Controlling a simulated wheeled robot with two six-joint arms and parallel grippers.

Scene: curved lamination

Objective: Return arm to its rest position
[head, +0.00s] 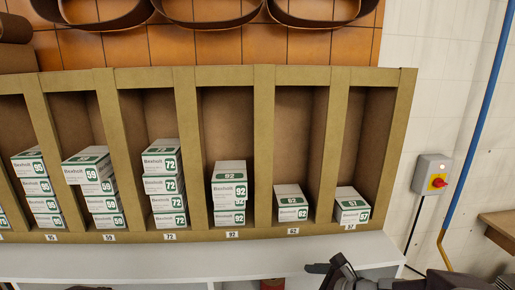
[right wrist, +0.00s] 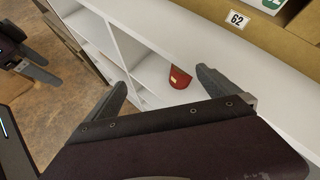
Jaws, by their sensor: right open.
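My right arm comes in at the bottom right of the head view. Its gripper (head: 335,272) is just in front of the white ledge, below the bays labelled 62 and 57. In the right wrist view the right gripper (right wrist: 162,92) has its two grey fingers spread wide, with nothing between them. What seems to be my left gripper (right wrist: 35,68) shows partly at the left edge of the right wrist view; its jaw opening is unclear.
A wooden rack (head: 264,150) holds white-and-green boxes (head: 229,190) in labelled bays. The white shelf unit (head: 180,265) runs below it. A red object (right wrist: 180,77) is on the white unit. A switch box (head: 432,175) is on the right wall. Brown floor (right wrist: 50,100) shows at left.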

